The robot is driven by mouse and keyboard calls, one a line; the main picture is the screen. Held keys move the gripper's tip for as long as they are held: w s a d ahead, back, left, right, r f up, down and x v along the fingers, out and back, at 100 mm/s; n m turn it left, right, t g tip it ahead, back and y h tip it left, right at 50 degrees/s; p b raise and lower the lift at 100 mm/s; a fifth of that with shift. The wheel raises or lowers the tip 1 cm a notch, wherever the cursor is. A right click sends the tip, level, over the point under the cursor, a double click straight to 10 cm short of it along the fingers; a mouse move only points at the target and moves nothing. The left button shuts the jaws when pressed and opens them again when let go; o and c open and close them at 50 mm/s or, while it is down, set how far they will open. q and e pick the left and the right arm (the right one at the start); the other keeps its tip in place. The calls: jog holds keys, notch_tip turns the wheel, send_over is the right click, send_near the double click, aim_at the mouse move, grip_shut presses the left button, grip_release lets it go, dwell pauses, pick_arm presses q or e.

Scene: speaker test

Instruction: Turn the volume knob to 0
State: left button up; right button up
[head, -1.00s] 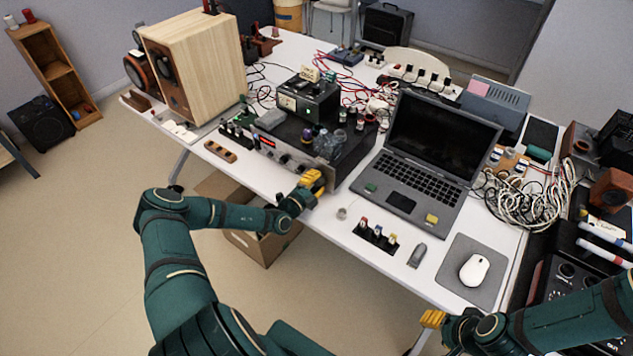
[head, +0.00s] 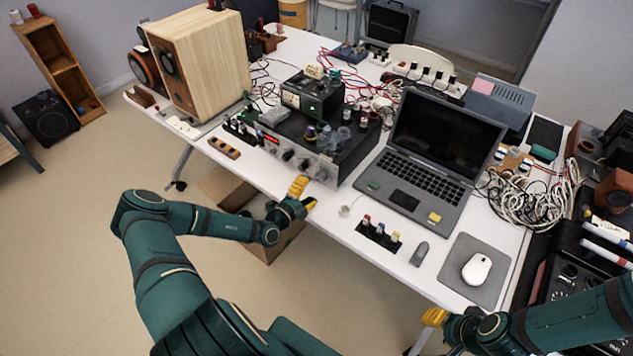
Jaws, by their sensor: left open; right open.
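The amplifier (head: 345,160) is a dark-topped box with a silver front panel, a lit red display and a row of knobs along its front. Its knobs (head: 304,163) are small here, and I cannot read their labels or settings or tell which one is for volume. My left gripper (head: 305,194) has yellow fingers and is open just in front of and below the right part of the panel, apart from the knobs. My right gripper (head: 434,317) is open and empty by the table's front edge at the lower right, far from the amplifier.
A wooden speaker (head: 215,60) stands left of the amplifier. A black meter box (head: 312,95) and small jars sit on top. An open laptop (head: 430,150) stands close to its right. Small plugs, a mouse (head: 476,269) and coiled cables lie further right. A cardboard box is below.

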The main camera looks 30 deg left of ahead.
pick_arm(q)
jog(key=s, duration=0.5)
jog(key=shift+s+a, duration=0.2)
jog(key=shift+s, duration=0.15)
